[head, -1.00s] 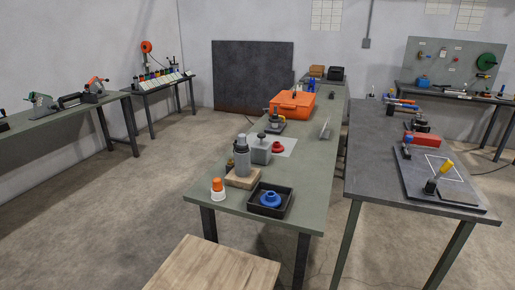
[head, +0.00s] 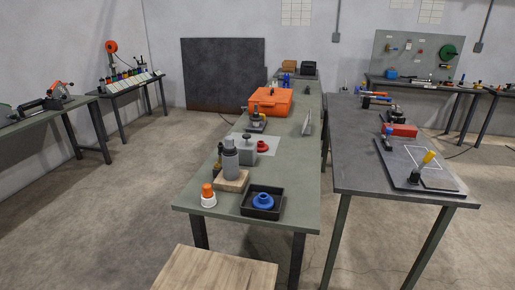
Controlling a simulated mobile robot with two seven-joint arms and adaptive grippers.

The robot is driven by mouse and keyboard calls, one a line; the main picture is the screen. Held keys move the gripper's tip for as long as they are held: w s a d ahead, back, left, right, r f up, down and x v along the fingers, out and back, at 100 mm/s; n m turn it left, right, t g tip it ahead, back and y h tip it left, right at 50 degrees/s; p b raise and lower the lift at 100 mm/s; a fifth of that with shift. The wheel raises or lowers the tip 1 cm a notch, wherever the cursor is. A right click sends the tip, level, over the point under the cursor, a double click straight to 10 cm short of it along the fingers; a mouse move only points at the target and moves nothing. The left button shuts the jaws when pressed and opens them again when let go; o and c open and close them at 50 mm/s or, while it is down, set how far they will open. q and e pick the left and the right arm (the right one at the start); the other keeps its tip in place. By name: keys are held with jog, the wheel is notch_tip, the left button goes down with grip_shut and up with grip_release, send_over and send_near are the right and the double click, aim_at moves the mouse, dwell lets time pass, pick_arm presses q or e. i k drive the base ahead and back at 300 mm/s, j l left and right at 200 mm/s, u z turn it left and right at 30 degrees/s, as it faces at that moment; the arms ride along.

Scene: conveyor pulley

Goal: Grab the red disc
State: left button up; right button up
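The red disc (head: 263,147) is a small round piece with a raised middle. In the head view it lies on the light grey sheet (head: 270,139) on the middle green-topped table. It sits just right of a grey block with a dark knob (head: 244,149). Nothing covers the disc from this view. Neither of my grippers shows in the head view.
On the table's near end are a black tray (head: 247,210) with a blue disc (head: 263,201), a grey bottle (head: 230,163) on a wooden block and an orange-capped white bottle (head: 208,199). An orange case (head: 271,101) lies farther back. A wooden top (head: 215,270) stands in front.

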aim_at(262, 146)
jog(key=k+j+u, duration=0.15)
jog(key=k+u, duration=0.15)
jog(key=k, duration=0.35)
jog(key=u, duration=1.6)
jog(key=i+j+u, duration=0.15)
jog(key=i+u, duration=0.3)
jog(key=i+j+u, duration=0.1)
jog(key=i+u, duration=0.15)
jog(key=u, duration=0.25)
jog(key=i+j+z, duration=0.1)
jog(key=i+z, duration=0.3)
jog(key=i, duration=1.05)
jog(key=i+z, duration=0.6)
jog(key=z, duration=0.2)
jog(key=i+j+z, duration=0.1)
jog(key=i+z, duration=0.3)
jog(key=i+l+z, duration=0.15)
jog(key=z, duration=0.3)
jog(key=i+z, duration=0.65)
jog(key=z, duration=0.2)
jog(key=i+z, duration=0.25)
jog(key=i, duration=1.2)
